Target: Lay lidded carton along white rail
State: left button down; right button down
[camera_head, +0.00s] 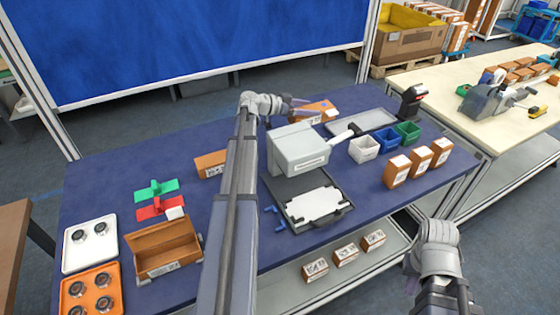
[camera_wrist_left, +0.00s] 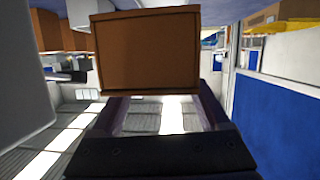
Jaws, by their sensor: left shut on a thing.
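A brown carton (camera_head: 318,112) with a white label is at the back of the blue table, at the fingers of my left gripper (camera_head: 298,105). In the left wrist view the carton (camera_wrist_left: 148,52) fills the space between the fingers (camera_wrist_left: 152,110), with a plain brown face toward the camera. The left gripper is shut on it. Whether the carton touches the table cannot be told. I cannot make out a white rail with certainty. My right arm's wrist is at the lower right, off the table; its fingers do not show clearly.
A grey box-shaped machine (camera_head: 297,150) stands just in front of the held carton. An open carton (camera_head: 165,250) and another carton (camera_head: 210,164) are at the left.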

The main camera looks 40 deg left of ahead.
pick_arm(q)
jog(key=shift+d+f+b, duration=0.1)
jog(key=shift+f+b, duration=0.25)
notch_tip(320, 180, down, 6)
jog(key=b, duration=0.5)
jog(key=shift+r+b, duration=0.2)
jog(key=shift+b, duration=0.1)
notch_tip(320, 180, down, 4)
jog(key=b, duration=0.3)
jog(key=shift+r+b, duration=0.1)
jog(key=shift+b, duration=0.3)
grip_release()
